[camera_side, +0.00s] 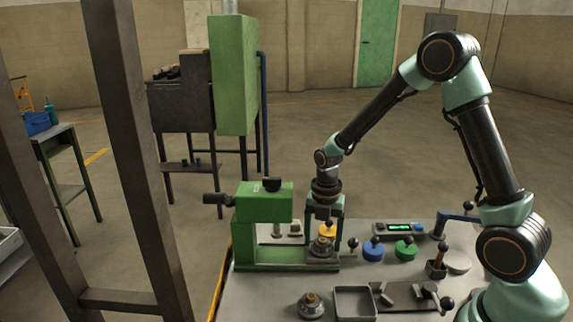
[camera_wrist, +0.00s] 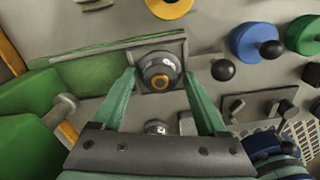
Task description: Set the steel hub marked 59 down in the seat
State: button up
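A steel hub (camera_wrist: 160,72), round and dark with an orange ring at its centre, sits on the plate at the end of the green press base. It also shows in the side view (camera_side: 322,247), low between the fingers. No number is legible on it. My gripper (camera_wrist: 160,73) points down over it, with one green finger on each side and narrow gaps showing between fingers and hub. My gripper (camera_side: 325,238) is low at the right end of the press in the side view. The seat under the hub is mostly hidden.
A second hub (camera_side: 311,306) stands at the table's front, beside an empty grey tray (camera_side: 355,303). The green press (camera_side: 263,215) rises close left of my gripper. Yellow (camera_wrist: 168,8), blue (camera_side: 373,251) and green (camera_side: 405,250) knobbed discs stand nearby. A black ball-ended lever (camera_wrist: 222,70) is close to the right finger.

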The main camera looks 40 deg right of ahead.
aim_at(323, 240)
jog(key=shift+r, duration=0.1)
notch_tip(323, 240, up, 12)
jog(key=s+a+r+m+t, duration=0.2)
jog(key=s+r+m, duration=0.2)
jog(key=m, duration=0.8)
jog(key=s+a+r+m+t, duration=0.3)
jog(key=s+m, duration=0.3)
jog(key=m, duration=0.6)
jog(key=shift+s+r+t, duration=0.2)
jog(key=shift+r+t, duration=0.1)
jog(key=shift+r, duration=0.2)
